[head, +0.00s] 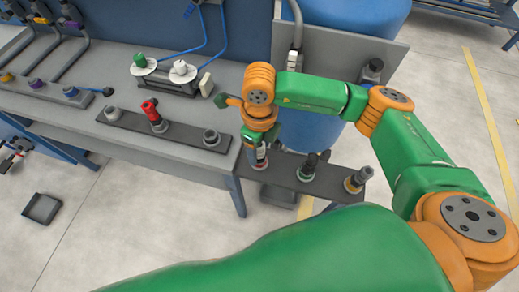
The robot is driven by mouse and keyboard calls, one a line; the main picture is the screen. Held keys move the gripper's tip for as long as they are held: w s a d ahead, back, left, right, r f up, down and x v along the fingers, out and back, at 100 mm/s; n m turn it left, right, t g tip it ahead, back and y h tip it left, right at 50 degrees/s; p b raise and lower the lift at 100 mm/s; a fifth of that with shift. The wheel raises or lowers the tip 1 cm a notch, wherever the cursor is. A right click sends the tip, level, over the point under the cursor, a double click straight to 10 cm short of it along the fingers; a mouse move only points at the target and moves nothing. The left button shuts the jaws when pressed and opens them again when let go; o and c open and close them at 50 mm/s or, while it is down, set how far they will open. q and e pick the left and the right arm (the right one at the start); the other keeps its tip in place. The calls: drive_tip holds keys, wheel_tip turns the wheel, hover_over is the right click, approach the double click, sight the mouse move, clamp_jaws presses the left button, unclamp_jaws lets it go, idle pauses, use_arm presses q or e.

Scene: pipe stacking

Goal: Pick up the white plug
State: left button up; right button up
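The white plug (180,67) stands upright on a white round plate on a dark stand at the back of the grey workbench. Beside it on the left is a green plug (139,59) on a similar plate. My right gripper (261,148) points down at the left end of a dark board in front of the blue drum, away from the white plug. Just below its fingers is a small pale fitting with a red ring (262,161). The fingers are too small and covered to tell whether they are open or touching it. My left gripper is not in view.
The dark board (332,188) also holds a black fitting (308,166) and a grey one (358,180). A red fitting (154,116) stands on another board on the bench (75,118). Blue cables hang behind the plugs. A black tray (42,208) lies on the floor.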

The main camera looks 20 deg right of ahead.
clamp_jaws()
idle(1.2)
